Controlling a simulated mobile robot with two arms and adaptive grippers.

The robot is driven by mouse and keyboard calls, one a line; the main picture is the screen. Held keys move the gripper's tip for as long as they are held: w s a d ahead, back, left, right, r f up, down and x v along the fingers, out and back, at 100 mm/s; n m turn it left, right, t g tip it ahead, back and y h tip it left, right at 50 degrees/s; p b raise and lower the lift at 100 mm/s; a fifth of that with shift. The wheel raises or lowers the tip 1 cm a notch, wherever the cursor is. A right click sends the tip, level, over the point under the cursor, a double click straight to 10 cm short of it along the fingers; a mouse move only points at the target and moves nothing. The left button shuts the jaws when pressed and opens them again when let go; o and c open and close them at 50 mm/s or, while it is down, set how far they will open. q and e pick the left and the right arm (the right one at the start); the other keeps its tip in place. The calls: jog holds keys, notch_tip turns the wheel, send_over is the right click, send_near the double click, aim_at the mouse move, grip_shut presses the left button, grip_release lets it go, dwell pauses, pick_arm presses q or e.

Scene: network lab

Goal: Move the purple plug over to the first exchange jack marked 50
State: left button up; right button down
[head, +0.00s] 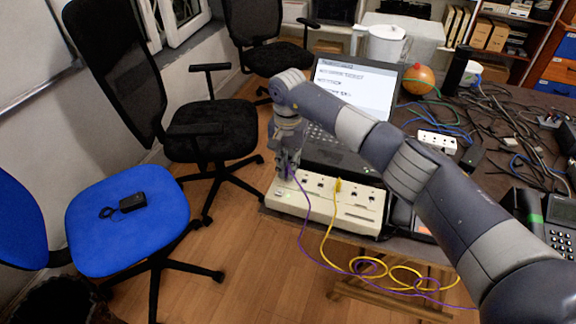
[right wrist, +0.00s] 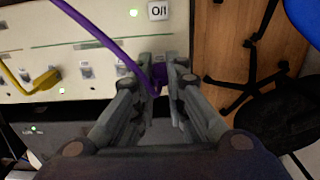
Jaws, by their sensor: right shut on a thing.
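The cream exchange box (head: 345,215) stands at the near edge of the table, with a row of jacks along its top. My right gripper (head: 287,170) is over the left end of that row, pointing down. In the right wrist view its fingers (right wrist: 165,76) are shut on the purple plug (right wrist: 159,73), whose purple cord (right wrist: 97,28) runs up to the left. The fingers hide the plug's tip, so I cannot tell whether it sits in a jack. A yellow plug (head: 338,184) is in a jack further right. The jack numbers are too small to read. My left gripper is not in view.
A laptop (head: 350,95) stands behind the exchange. Purple and yellow cords (head: 385,270) hang in loops before the table. A power strip (head: 437,142), a desk phone (head: 558,222) and tangled cables lie to the right. Chairs stand on the left.

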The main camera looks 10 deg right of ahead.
jog(key=shift+f+b, duration=0.3)
jog(key=shift+b, duration=0.05)
jog(key=c, duration=1.5)
grip_release()
jog(key=shift+c, duration=0.2)
jog(key=shift+r, duration=0.1)
notch_tip(320, 180, up, 12)
